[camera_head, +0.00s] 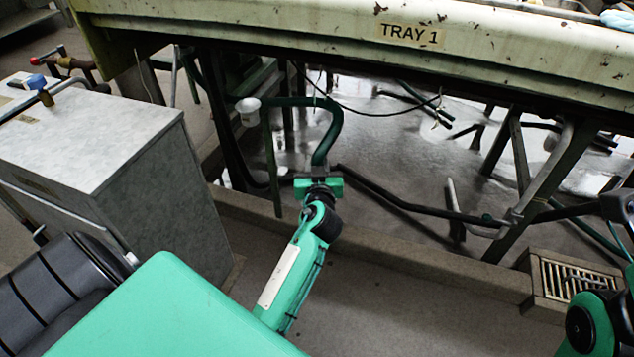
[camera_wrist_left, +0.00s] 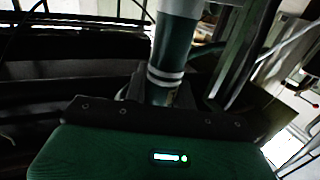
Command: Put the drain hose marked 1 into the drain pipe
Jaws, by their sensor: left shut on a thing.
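My left gripper (camera_head: 319,176) is under the tray and shut on a dark green hose (camera_head: 328,135). The hose rises from the jaws and arches left at the top, towards a small white cup-shaped fitting (camera_head: 249,109). I cannot tell whether the two are joined. In the left wrist view the hose (camera_wrist_left: 173,52) stands between the jaws (camera_wrist_left: 160,97), with pale bands and a grey-white part above it. A small yellowish patch shows low on it; no number is readable. I cannot tell which part is the drain pipe.
The long tray (camera_head: 300,32) labelled TRAY 1 spans the top. A grey cabinet (camera_head: 90,145) stands left. Dark legs, braces and a thin cable (camera_head: 375,114) crowd the wet floor below. A low kerb (camera_head: 430,262) runs in front, with a floor grate (camera_head: 575,280) at right.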

